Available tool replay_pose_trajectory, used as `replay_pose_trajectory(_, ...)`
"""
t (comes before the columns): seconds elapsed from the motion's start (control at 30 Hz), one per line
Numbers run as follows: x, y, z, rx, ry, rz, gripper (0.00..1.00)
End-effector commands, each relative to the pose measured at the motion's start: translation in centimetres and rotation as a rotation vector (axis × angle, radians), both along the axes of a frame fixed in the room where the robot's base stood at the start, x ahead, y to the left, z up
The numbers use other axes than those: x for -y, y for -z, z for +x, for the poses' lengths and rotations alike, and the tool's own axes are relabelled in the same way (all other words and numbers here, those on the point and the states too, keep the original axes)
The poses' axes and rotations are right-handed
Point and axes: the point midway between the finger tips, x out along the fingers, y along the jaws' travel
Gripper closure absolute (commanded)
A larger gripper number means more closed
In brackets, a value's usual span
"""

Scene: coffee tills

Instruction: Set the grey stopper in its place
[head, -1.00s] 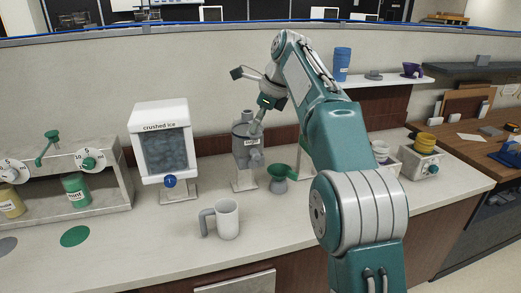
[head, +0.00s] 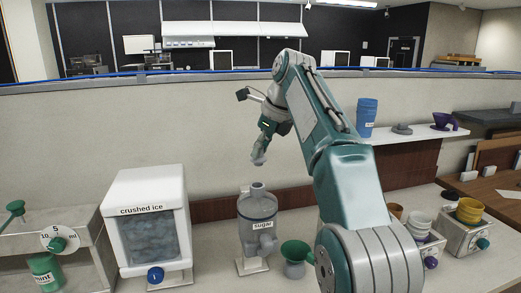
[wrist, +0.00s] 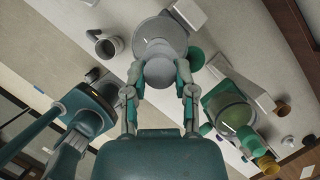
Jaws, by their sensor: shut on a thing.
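My gripper (head: 259,157) hangs over the counter, just above the sugar dispenser (head: 256,209) in the head view, fingers pointing down. In the wrist view my gripper (wrist: 158,88) is shut on a round grey piece, which looks like the grey stopper (wrist: 159,72). The stopper is hard to make out from the fingers in the head view. The dispenser has a grey, see-through body with a narrow neck on top, and nothing sits on the neck.
A crushed ice dispenser (head: 150,225) stands to the left. A green funnel (head: 296,252) sits close to the right of the sugar dispenser. A shelf (head: 425,134) at the right back holds blue cups (head: 367,115), a grey piece (head: 402,129) and a purple dripper (head: 445,120).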

Motion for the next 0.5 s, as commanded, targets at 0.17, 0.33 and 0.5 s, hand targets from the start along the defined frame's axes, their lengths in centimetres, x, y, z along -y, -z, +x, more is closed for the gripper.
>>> replay_pose_trajectory(0.17, 0.0, 0.1, 0.1, 0.001, -0.006, -0.001, 1.00)
replay_pose_trajectory(0.33, 0.0, 0.6, 0.0, 0.009, -0.037, -0.004, 1.00)
replay_pose_trajectory(0.5, 0.1, 2.3, 0.0, 0.008, -0.035, -0.003, 1.00)
